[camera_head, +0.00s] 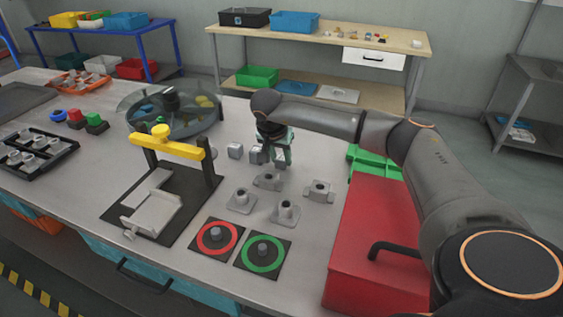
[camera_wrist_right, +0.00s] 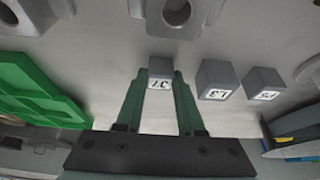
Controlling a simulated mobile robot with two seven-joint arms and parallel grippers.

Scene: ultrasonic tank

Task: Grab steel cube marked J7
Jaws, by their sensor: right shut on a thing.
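The steel cube marked J7 (camera_wrist_right: 160,68) is a small grey block with a white label that appears upside down and seems to read J7. In the right wrist view it sits between the tips of the green fingers of my right gripper (camera_wrist_right: 160,76), which is shut on it. In the head view the right gripper (camera_head: 275,152) points down at the tabletop behind the grey fixtures and partly hides the cube. I cannot tell whether the cube still touches the table. My left gripper is in neither view.
Two similar labelled cubes, a near one (camera_wrist_right: 217,80) and a farther one (camera_wrist_right: 264,82), stand beside the held cube. Grey fixtures (camera_head: 268,181) stand in front. A red box (camera_head: 375,240) and a green tray (camera_head: 372,158) lie right; a yellow-barred frame (camera_head: 165,143) stands left.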

